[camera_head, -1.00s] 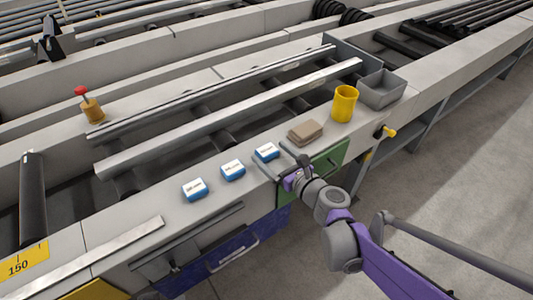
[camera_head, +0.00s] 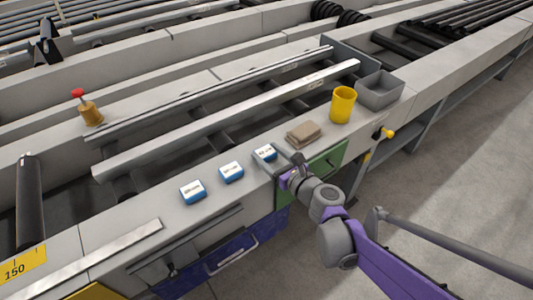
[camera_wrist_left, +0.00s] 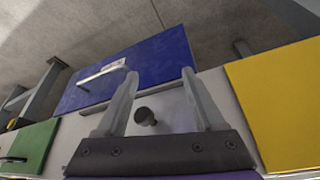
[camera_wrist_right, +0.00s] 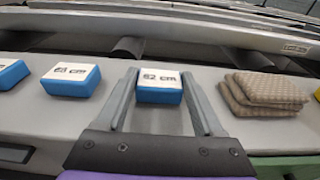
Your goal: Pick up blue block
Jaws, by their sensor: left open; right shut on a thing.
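Three blue blocks with white printed tops stand in a row on the grey table ledge: the left one (camera_head: 193,191), the middle one (camera_head: 231,171) and the right one (camera_head: 264,152). My right gripper (camera_head: 277,160) is at the right block, its fingers on either side of it. In the right wrist view this block (camera_wrist_right: 160,86) sits between the fingertips, its "cm" label facing up, and the jaws are shut on it. It still appears to be at ledge level. My left gripper (camera_wrist_left: 160,74) is open and empty, over a blue panel (camera_wrist_left: 150,65) in the left wrist view.
A stack of brown pads (camera_head: 303,133) lies just right of the gripped block. Beyond it stand a yellow cup (camera_head: 342,104) and a grey bin (camera_head: 380,90). Metal rails (camera_head: 230,115) run behind the blocks. A red-topped brass piece (camera_head: 90,110) stands at the back left.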

